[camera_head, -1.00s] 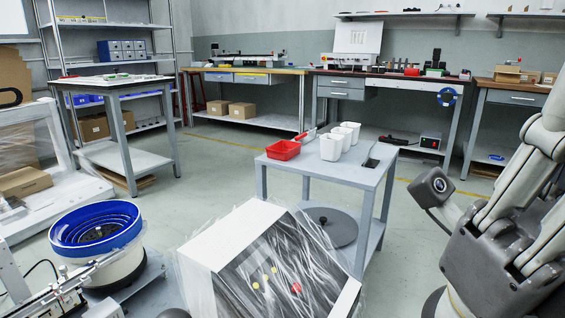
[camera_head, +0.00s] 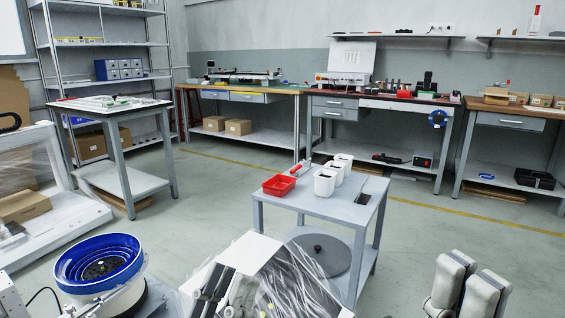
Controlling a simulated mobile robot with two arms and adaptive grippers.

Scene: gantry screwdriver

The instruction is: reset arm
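At the bottom, left of centre, dark and pale narrow shapes overlap the plastic-wrapped box (camera_head: 300,285). They may be part of my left arm or gripper, but they are cut off by the frame edge. I cannot make out any fingertips, or whether anything is held.
A blue-rimmed bowl feeder (camera_head: 98,264) stands at lower left. A side table (camera_head: 110,105) and workbenches (camera_head: 385,101) stand behind. Floor right of the cart is clear.

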